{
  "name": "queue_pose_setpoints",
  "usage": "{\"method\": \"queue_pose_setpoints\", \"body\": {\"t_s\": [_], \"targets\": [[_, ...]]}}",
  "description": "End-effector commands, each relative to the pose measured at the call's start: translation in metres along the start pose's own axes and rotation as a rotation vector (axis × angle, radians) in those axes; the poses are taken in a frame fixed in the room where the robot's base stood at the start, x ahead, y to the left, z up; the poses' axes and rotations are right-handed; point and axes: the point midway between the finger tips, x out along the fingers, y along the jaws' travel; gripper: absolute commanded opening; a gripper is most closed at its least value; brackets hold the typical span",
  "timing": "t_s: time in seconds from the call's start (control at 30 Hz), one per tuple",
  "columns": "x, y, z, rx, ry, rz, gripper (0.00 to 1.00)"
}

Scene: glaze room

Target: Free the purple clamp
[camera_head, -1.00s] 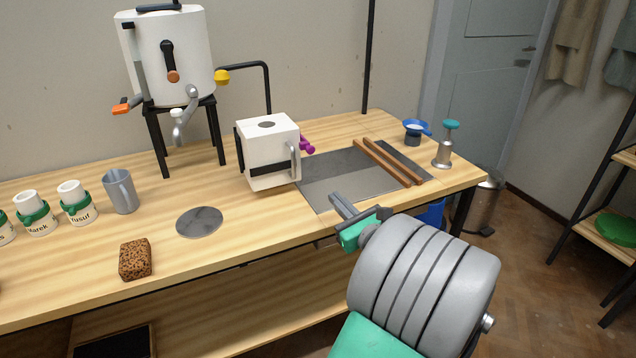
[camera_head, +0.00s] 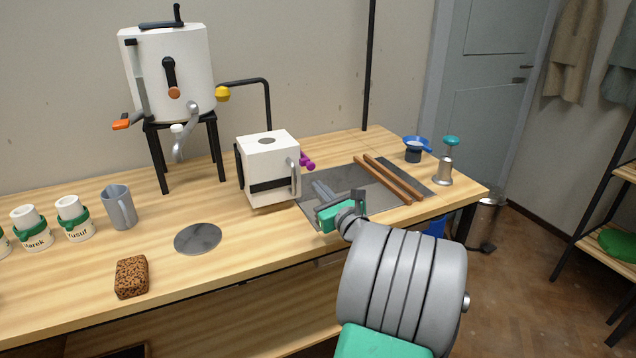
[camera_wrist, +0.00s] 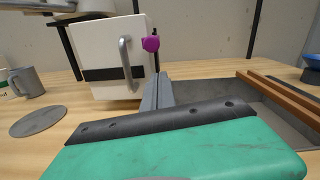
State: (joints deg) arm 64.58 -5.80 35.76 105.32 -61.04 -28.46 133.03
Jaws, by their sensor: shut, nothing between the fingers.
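The purple clamp (camera_head: 307,160) sits on the right side of a white box-shaped unit (camera_head: 268,151) on the bench. The unit has a dark band, a grey handle and a dark disc on top. In the wrist view the clamp (camera_wrist: 151,43) shows as a purple knob right of the handle (camera_wrist: 127,62), just above my fingers. My gripper (camera_head: 321,188) is shut and empty. It is in front of and below the clamp, apart from it, over the grey sunken area. How the clamp is fixed to the unit is hidden.
The grey recessed plate (camera_head: 385,199) carries two wooden bars (camera_head: 388,179). A blue funnel (camera_head: 416,146) and a teal-topped metal pump (camera_head: 444,165) stand at right. A tall white tank (camera_head: 168,75) stands behind.

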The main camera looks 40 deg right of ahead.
Motion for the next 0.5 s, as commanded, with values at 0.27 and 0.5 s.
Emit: {"method": "queue_pose_setpoints", "body": {"t_s": [0.27,0.5], "targets": [[0.005,0.0,0.024,0.0,0.0,-0.001,0.0],[0.005,0.0,0.024,0.0,0.001,-0.001,0.0]]}}
